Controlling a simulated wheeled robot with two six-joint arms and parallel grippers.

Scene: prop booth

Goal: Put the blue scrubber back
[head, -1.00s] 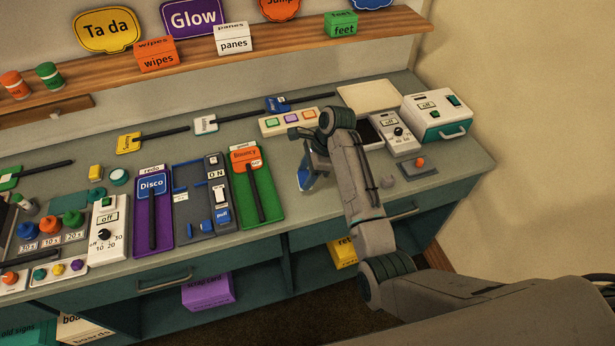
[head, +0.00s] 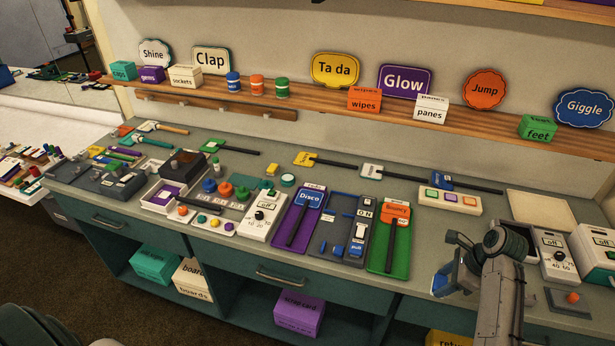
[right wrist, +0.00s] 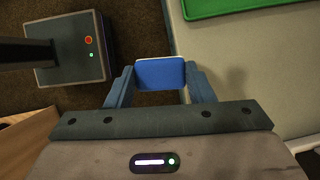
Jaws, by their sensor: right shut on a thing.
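My right gripper (head: 448,277) is in the right part of the head view, at the counter's front edge, to the right of the green tray. It is shut on a blue block, which I take for the blue scrubber (right wrist: 160,74). In the right wrist view the scrubber sits between the two fingers, above the floor beside the counter edge. In the head view the scrubber is partly hidden by the fingers. My left gripper is not in view.
The green tray (head: 374,262) holds an orange Bouncy sign. Left of it are a grey tray with blue parts (head: 335,255) and a purple tray (head: 285,246). A button panel (head: 449,200) and a cream mat (head: 540,215) lie behind. The counter (head: 430,235) is bare right of the green tray.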

